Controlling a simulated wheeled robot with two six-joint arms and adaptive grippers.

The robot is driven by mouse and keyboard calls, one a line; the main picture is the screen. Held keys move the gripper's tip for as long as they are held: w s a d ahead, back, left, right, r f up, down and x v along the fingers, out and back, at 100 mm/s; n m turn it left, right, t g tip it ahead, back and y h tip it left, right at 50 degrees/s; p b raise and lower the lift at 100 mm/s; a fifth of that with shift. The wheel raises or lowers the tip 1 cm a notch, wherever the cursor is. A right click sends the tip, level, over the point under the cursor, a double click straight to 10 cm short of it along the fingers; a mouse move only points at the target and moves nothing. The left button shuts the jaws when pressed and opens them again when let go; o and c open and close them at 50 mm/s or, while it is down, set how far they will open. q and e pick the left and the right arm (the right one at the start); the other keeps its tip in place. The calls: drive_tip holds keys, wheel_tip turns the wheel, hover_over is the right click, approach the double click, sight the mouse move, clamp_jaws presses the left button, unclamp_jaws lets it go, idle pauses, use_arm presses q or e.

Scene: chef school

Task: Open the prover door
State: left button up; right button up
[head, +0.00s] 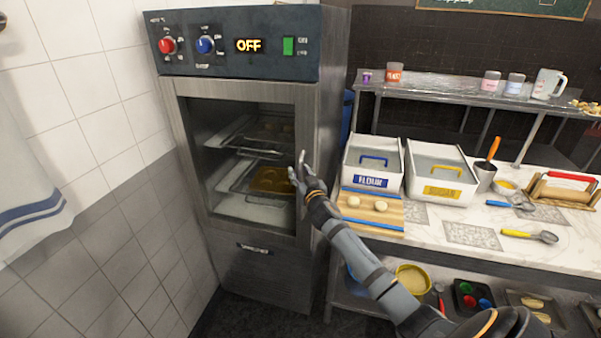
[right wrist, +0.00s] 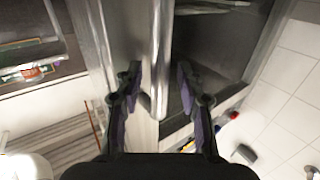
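The prover (head: 245,130) is a tall steel cabinet at centre left in the head view. Its door (head: 265,236) has a large glass window and looks shut, with racks and a tray showing inside. A vertical metal handle (head: 303,159) stands at the door's right edge. My right gripper (head: 299,176) is at this handle. In the right wrist view its fingers (right wrist: 158,82) are apart, one on each side of the upright metal handle bar (right wrist: 160,50). I cannot tell whether they touch it. My left gripper is not in view.
A control panel (head: 235,42) reading OFF tops the prover. A tiled wall (head: 85,150) with a hanging towel (head: 30,185) stands at left.

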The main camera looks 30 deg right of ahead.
clamp_jaws()
drive_tip(key=shift+w+f, duration=0.1)
idle(0.5)
